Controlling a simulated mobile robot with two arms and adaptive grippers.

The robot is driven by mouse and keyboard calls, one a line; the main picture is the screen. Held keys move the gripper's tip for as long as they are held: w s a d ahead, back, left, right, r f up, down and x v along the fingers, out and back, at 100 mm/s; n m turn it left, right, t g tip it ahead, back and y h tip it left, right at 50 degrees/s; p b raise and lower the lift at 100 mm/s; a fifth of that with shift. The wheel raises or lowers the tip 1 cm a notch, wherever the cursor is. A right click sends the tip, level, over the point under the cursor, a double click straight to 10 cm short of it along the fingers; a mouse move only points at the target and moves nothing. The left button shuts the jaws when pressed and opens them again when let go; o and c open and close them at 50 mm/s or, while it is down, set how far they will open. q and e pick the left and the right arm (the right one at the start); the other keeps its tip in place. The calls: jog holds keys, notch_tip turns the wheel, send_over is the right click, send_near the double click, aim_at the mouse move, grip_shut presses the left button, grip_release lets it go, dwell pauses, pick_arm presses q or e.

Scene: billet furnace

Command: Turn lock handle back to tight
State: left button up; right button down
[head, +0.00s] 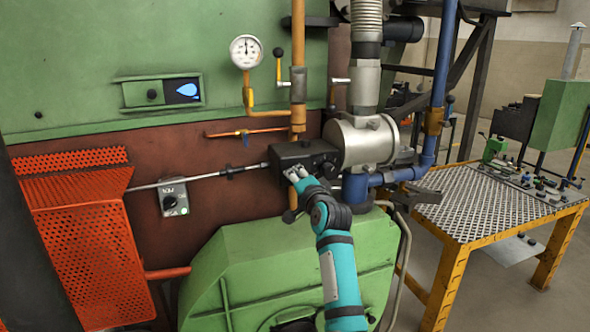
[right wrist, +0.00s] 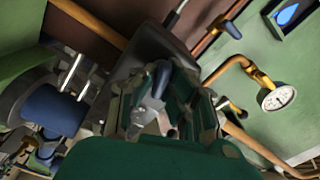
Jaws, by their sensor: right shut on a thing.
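My right gripper (head: 297,173) reaches up from below to the front of a black box (head: 291,157) beside the silver valve body. Its fingers are shut on a small part at the box front, which I take to be the lock handle; the fingers hide most of it. In the right wrist view, the gripper (right wrist: 163,105) has its fingers closed in front of the dark box (right wrist: 150,62). The handle's angle cannot be made out. My left gripper is not in view.
A rod (head: 205,178) runs left from the box past a small switch box (head: 174,197). A silver valve body (head: 362,142) and blue pipe (head: 436,90) stand at the right. A green housing (head: 270,262) lies below. A yellow-framed table (head: 480,215) stands further right.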

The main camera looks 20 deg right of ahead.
jog(key=shift+f+m+p, duration=0.1)
jog(key=shift+m+p, duration=1.25)
jog(key=shift+m, duration=0.75)
jog(key=c, duration=1.4)
grip_release()
jog(key=shift+o, duration=0.2)
